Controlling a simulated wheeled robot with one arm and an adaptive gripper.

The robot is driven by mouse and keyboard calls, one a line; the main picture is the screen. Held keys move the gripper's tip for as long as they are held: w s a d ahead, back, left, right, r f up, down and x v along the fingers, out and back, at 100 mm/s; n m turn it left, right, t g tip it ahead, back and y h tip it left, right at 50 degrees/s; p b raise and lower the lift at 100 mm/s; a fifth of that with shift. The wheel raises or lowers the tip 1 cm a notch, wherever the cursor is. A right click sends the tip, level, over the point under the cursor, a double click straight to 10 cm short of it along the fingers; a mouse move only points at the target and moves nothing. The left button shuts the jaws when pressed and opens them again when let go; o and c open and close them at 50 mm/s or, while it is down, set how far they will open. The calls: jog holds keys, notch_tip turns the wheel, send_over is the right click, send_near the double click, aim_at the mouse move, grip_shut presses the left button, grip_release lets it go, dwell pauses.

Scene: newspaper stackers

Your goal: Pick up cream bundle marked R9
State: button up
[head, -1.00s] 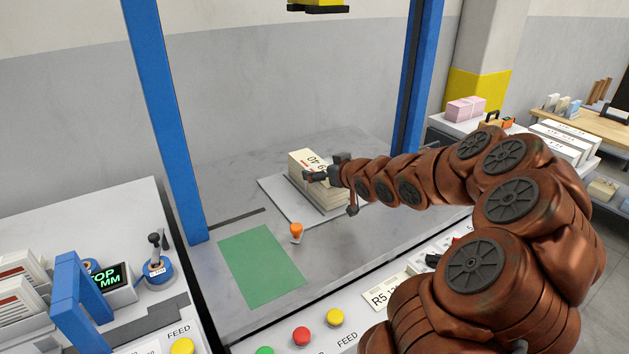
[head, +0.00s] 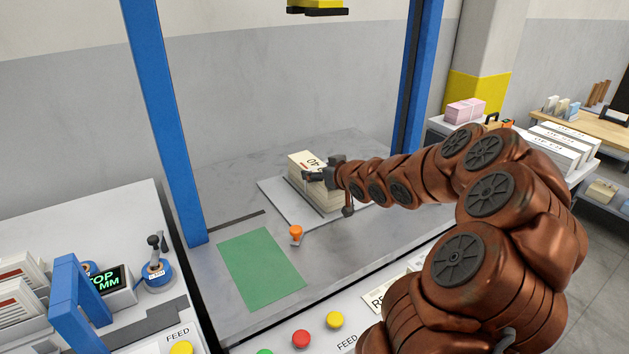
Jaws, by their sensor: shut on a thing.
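A cream bundle (head: 304,160) lies on a pale square plate (head: 284,206) on the grey table. Its top shows "40" and a small red mark; I cannot read R9 on it, as my gripper covers part of the top. My gripper (head: 326,178) reaches in from the right and is shut on the cream bundle, with a dark finger across its top and side. Whether the bundle is clear of the plate or of layers below it, I cannot tell.
A green mat (head: 260,268) and an orange knob (head: 296,233) are in front of the plate. Blue posts (head: 165,120) stand on both sides. A yellow-black head (head: 318,5) hangs above. Red (head: 301,339) and yellow buttons line the front edge.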

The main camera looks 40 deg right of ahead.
jog(key=c, duration=0.8)
jog(key=shift+r, duration=0.15)
